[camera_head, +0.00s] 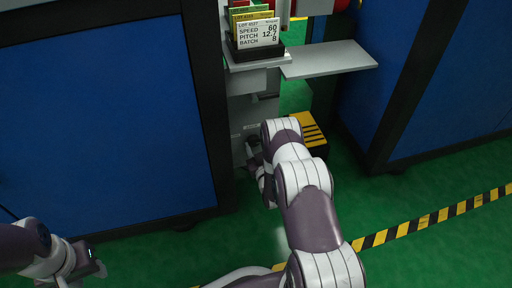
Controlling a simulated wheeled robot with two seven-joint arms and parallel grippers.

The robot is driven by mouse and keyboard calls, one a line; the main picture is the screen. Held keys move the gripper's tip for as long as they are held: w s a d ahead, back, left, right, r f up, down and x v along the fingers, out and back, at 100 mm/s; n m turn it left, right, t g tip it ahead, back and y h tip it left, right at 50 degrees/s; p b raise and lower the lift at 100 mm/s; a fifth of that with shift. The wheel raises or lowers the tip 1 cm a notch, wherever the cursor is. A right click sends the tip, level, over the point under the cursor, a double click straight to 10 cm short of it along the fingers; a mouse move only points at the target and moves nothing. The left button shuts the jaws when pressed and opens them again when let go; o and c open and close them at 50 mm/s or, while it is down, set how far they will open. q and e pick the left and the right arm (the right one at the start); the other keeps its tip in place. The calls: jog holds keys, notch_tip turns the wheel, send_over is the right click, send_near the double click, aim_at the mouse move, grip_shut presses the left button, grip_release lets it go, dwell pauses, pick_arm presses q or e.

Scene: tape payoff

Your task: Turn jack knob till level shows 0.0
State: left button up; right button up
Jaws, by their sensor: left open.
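My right arm reaches in from below to the lower part of the grey machine column (239,112). My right gripper (254,155) is a small dark shape close against that column, beside the arm's white wrist. A jack knob cannot be made out clearly; the wrist and gripper cover much of that spot. Whether the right gripper touches or holds anything cannot be told. My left gripper (94,262) is open at the lower left, away from the machine, in front of the blue cabinet. No level readout can be made out.
A black-and-yellow striped block (312,133) sits right of the wrist. Large blue cabinets (105,120) flank the column. The green floor has a striped line (425,221).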

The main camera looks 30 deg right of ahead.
jog(key=n+p, duration=0.2)
jog(key=n, duration=0.1)
jog(key=shift+r+n, duration=0.1)
jog(key=shift+n, duration=0.2)
jog(key=shift+n+p, duration=0.55)
jog(key=shift+n, duration=1.45)
jog(key=o, duration=1.1)
jog(key=shift+c, duration=0.2)
jog(key=p+v, duration=0.6)
jog(key=v, duration=0.6)
jog(key=shift+s, duration=0.4)
